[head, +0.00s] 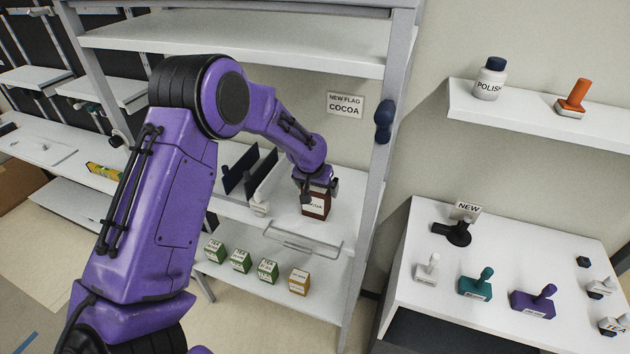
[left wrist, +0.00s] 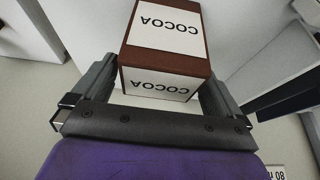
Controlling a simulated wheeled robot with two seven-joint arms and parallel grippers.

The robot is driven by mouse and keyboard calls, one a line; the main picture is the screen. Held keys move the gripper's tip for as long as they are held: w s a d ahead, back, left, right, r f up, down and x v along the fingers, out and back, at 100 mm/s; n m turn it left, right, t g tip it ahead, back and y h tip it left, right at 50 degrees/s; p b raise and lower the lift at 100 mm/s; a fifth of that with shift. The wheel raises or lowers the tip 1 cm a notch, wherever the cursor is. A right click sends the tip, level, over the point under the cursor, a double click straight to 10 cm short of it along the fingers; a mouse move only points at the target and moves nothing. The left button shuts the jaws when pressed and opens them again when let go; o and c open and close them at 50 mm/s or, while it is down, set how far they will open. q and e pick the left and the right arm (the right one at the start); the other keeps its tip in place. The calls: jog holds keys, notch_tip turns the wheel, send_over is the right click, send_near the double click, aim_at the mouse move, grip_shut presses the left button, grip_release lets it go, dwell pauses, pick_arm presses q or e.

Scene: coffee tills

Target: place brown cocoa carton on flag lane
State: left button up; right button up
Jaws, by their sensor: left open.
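The brown cocoa carton (head: 315,207) stands on the middle shelf (head: 340,225) of the rack, under a sign reading NEW FLAG COCOA (head: 345,104). It also shows in the left wrist view (left wrist: 168,62), with white COCOA labels on two faces. My left gripper (head: 319,190) is over the carton from above. Its jaws are open, one finger on each side of the carton; I cannot tell whether they touch it. Dark and white upright panels (head: 250,172) stand left of the carton on that shelf. Which strip is the flag lane is unclear. My right gripper is not in view.
A clear guard (head: 305,243) runs along the shelf front. Several tea boxes (head: 240,260) and an orange-brown box (head: 299,281) stand on the shelf below. The rack's upright post (head: 378,170) is close right of the gripper. A white table (head: 425,305) holds several stamps.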

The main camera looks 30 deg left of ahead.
pick_arm(q)
jog(key=b+v, duration=0.2)
jog(key=v, duration=0.9)
jog(key=shift+b, duration=0.4)
jog(key=shift+s, duration=0.2)
